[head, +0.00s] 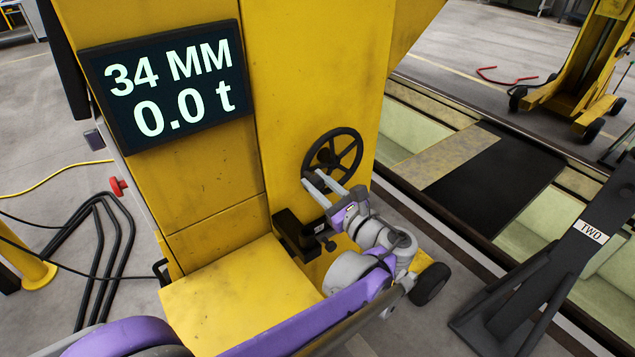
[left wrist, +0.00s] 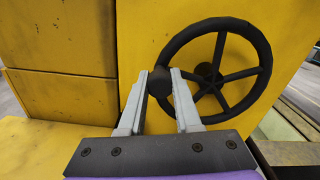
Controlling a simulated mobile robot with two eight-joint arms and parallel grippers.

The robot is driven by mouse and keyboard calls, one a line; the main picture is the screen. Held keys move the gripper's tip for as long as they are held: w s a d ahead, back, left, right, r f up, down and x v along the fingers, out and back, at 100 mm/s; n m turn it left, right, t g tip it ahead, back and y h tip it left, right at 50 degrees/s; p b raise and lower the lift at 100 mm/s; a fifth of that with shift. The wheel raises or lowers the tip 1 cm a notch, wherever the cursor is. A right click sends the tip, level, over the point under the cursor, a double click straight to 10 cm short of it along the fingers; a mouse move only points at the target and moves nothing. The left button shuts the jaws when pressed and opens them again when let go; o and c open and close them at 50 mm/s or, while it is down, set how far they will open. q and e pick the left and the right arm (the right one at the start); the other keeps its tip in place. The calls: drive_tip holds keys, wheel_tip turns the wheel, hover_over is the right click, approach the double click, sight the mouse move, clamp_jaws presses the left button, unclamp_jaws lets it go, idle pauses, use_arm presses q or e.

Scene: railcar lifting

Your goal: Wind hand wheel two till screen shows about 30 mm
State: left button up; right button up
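The screen (head: 168,84) on the yellow lifting column reads 34 MM and 0.0 t. The black spoked hand wheel (head: 333,157) is on the column's face, right of and below the screen; it also fills the right half of the left wrist view (left wrist: 262,70). Its dark handle knob (left wrist: 160,82) is at the wheel's left side. My left gripper (head: 315,180) is at the wheel's lower left, its two grey fingers on either side of the knob, with little or no gap. My right gripper is not in view.
A black stand labelled TWO (head: 570,255) is at the right. A yellow ledge (head: 235,305) juts out below the screen. A red button (head: 118,186) and black hoses (head: 95,225) are at the left. Rails and a pit run behind the column. Another yellow jack (head: 590,75) is at the far right.

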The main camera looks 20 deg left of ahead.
use_arm(q)
clamp_jaws()
drive_tip(key=shift+f, duration=0.15)
idle(1.0)
drive_tip(key=w+d+f+n+b, duration=0.1)
drive_tip(key=w+f+n, duration=0.3)
drive_tip(key=f+n, duration=0.5)
drive_tip(key=shift+w+d+f+n+b, duration=0.25)
drive_tip(key=shift+d+n, duration=0.65)
drive_tip(key=shift+n, duration=2.6)
drive_tip(key=shift+r, duration=0.1)
drive_tip(key=o, duration=0.8)
unclamp_jaws()
